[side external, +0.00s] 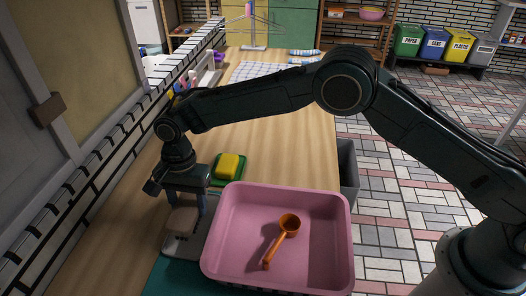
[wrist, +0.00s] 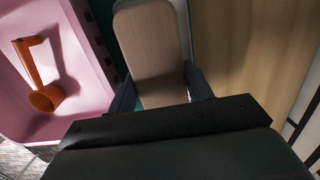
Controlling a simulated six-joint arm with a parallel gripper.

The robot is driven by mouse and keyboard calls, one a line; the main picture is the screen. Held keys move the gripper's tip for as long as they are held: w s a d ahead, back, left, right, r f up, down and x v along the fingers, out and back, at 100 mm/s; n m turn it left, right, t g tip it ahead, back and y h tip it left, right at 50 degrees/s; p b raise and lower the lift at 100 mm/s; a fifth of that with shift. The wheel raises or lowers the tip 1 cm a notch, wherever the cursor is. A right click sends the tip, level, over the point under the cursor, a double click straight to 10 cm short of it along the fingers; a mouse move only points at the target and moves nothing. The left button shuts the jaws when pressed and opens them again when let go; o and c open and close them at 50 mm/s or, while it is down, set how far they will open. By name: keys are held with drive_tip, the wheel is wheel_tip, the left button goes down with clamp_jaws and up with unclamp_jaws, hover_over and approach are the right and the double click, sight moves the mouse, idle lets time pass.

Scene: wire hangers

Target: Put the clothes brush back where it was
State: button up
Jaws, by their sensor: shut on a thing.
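The clothes brush (side external: 181,222) has a pale wooden back and is between the fingers of my gripper (side external: 187,207), left of the pink tub. My gripper is shut on it. In the wrist view the brush (wrist: 150,50) extends away from the fingers (wrist: 161,92), one on each side of it. A light grey flat piece (side external: 190,246) lies beneath the brush; I cannot tell whether the two touch. The brush's underside is hidden.
The pink tub (side external: 216,240) holds an orange scoop (side external: 289,224) and stands close on the right. A yellow sponge (side external: 228,165) sits on a green dish behind the gripper. The wall runs along the left.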

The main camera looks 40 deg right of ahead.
sight(191, 211)
drive_tip(key=shift+f, duration=1.45)
drive_tip(key=shift+f, duration=0.1)
drive_tip(key=o, duration=1)
drive_tip(key=r, duration=0.7)
drive_tip(key=w+d+r, duration=0.1)
drive_tip(key=r, duration=0.3)
drive_tip(key=shift+r, duration=0.6)
